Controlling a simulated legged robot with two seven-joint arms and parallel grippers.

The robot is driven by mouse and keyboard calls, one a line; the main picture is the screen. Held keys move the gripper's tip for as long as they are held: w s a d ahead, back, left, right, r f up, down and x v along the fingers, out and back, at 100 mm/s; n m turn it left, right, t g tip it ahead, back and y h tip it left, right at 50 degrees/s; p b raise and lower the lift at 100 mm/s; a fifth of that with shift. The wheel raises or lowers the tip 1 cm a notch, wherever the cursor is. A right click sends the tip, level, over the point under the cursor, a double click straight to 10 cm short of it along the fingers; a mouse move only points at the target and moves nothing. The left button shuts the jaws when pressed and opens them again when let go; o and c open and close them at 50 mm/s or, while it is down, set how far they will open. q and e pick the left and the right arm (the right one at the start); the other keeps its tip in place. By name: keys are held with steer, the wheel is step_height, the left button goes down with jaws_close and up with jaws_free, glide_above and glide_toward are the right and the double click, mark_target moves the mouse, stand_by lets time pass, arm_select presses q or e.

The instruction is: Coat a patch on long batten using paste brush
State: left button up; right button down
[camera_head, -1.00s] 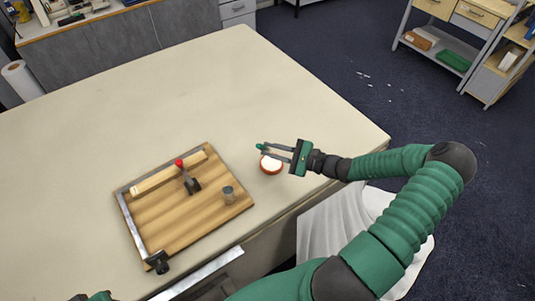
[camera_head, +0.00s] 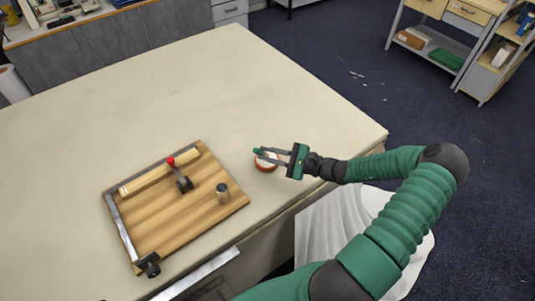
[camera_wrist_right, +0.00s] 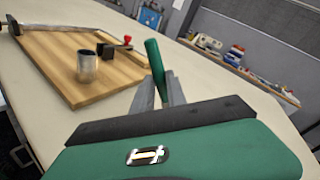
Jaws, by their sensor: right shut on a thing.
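The long batten (camera_head: 160,174) is a pale wooden strip lying along the far edge of a wooden board (camera_head: 180,225). A clamp with a red knob (camera_head: 171,161) stands at it. My right gripper (camera_head: 263,153) is shut on the paste brush, whose green handle (camera_head: 257,151) sticks out between the fingers. The handle also shows in the right wrist view (camera_wrist_right: 156,62), upright and slightly tilted. Under the fingers is a round red-rimmed pot (camera_head: 264,166) with pale contents, partly covered by them. The brush's bristles are hidden. My left gripper is out of view.
A small metal cup (camera_head: 222,193) stands on the board's right part, and shows in the right wrist view (camera_wrist_right: 87,67). A metal straightedge runs along the board's left side to a black block (camera_head: 148,264). The table (camera_head: 230,85) beyond is clear.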

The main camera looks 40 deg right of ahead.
steer(key=shift+d+f, duration=0.35)
steer(key=shift+d, duration=0.25)
steer(key=shift+a+f, duration=0.1)
steer(key=shift+a, duration=0.35)
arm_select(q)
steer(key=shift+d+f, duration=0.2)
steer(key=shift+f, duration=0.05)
arm_select(e)
steer(key=shift+f, duration=0.1)
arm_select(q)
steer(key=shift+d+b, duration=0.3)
arm_select(e)
steer(key=shift+d+f, duration=0.15)
steer(key=shift+d, duration=0.15)
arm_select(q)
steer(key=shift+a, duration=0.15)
arm_select(e)
steer(key=shift+a, duration=0.15)
